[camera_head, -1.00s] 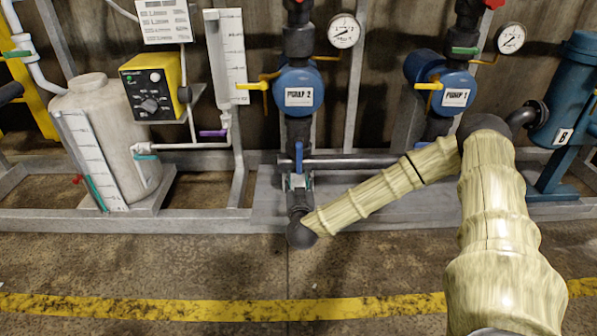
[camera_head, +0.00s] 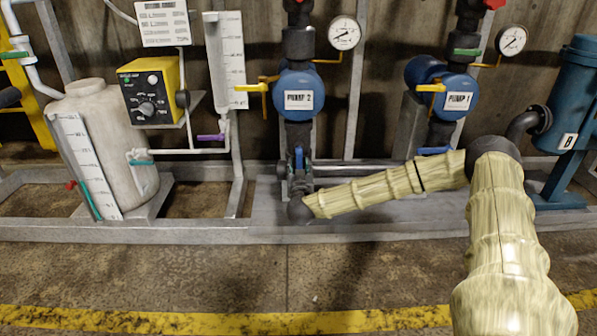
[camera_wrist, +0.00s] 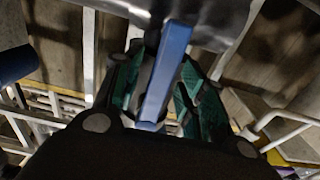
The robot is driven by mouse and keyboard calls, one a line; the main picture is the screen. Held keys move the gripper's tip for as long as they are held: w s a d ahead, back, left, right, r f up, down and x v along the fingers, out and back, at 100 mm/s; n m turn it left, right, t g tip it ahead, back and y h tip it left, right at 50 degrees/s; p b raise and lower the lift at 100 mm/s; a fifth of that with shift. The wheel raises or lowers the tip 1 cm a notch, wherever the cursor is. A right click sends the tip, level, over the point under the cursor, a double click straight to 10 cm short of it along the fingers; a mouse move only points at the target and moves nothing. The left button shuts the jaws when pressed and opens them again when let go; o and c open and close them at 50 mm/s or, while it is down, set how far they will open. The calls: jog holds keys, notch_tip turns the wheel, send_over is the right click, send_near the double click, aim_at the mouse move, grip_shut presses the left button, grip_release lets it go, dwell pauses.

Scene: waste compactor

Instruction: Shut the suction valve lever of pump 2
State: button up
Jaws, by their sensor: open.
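The pump 2 unit (camera_head: 298,98) carries a white label, with a dark vertical pipe below it. Its blue suction valve lever (camera_head: 299,158) stands upright low on that pipe. My gripper (camera_head: 298,176) is small and partly hidden by my wrist in the head view, right at the lever. In the wrist view, the blue lever (camera_wrist: 166,72) runs lengthwise between the two green-padded fingers of my gripper (camera_wrist: 160,88). The fingers are open, one on each side of it. I cannot tell whether either finger touches it.
Pump 1 (camera_head: 456,100) is to the right, with its own blue lever (camera_head: 434,150) below it. A white tank (camera_head: 105,140) and a yellow controller (camera_head: 150,90) are at the left. A grey frame rail (camera_head: 130,228) runs along the floor. The floor in front is clear.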

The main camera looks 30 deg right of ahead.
jog(key=shift+w, duration=0.1)
grip_shut()
